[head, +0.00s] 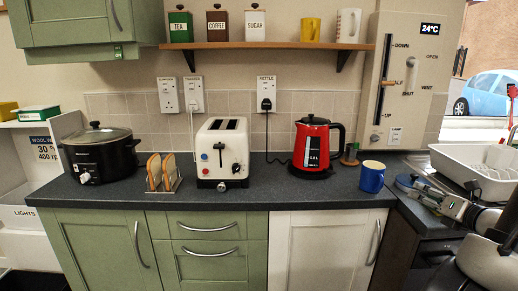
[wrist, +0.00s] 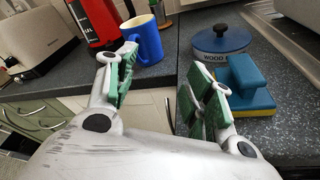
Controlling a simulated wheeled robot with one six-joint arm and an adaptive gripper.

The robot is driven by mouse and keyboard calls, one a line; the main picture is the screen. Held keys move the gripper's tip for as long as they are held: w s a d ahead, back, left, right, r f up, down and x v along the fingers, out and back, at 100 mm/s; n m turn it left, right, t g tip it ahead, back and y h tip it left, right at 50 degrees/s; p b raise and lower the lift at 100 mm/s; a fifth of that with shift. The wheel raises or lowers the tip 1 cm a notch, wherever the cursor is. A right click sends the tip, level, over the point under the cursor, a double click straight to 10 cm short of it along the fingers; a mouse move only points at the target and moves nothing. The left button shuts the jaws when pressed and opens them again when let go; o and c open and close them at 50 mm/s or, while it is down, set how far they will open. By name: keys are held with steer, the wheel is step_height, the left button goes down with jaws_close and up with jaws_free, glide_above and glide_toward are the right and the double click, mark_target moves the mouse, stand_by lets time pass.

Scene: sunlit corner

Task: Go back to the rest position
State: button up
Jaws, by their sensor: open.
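My gripper (head: 422,190) is at the right of the head view, over the right-hand stretch of worktop by the white dish rack. In the wrist view my gripper (wrist: 166,72) has its green-padded fingers spread apart with nothing between them. The blue mug (head: 371,178) stands on the worktop to the left of the gripper. In the wrist view the mug (wrist: 145,40) is beyond the left finger, apart from it as far as I can tell.
A blue-lidded tin (wrist: 220,38) and a blue block (wrist: 245,85) stand near the right finger. The white dish rack (head: 475,165) is behind my arm. The red kettle (head: 312,147), cream toaster (head: 222,152), toast rack (head: 163,176) and black slow cooker (head: 100,152) line the worktop leftward.

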steer(key=s+a+n+g+y, duration=0.3)
steer(key=s+a+n+g, duration=0.5)
steer(key=n, duration=0.4)
steer(key=s+a+n+g+y, duration=0.2)
steer(key=s+a+n+g, duration=0.35)
steer(key=s+n, duration=0.6)
step_height(320, 180, up, 6)
steer(key=d+f+n+g+h, duration=0.1)
steer(key=d+n+h, duration=0.35)
steer(key=n, duration=0.75)
steer(key=w+a+r+n+t+h, duration=0.2)
steer(key=a+r+n+t, duration=0.1)
steer(key=a+r+n, duration=0.2)
steer(key=shift+a+r, duration=1.25)
steer(key=shift+r, duration=0.25)
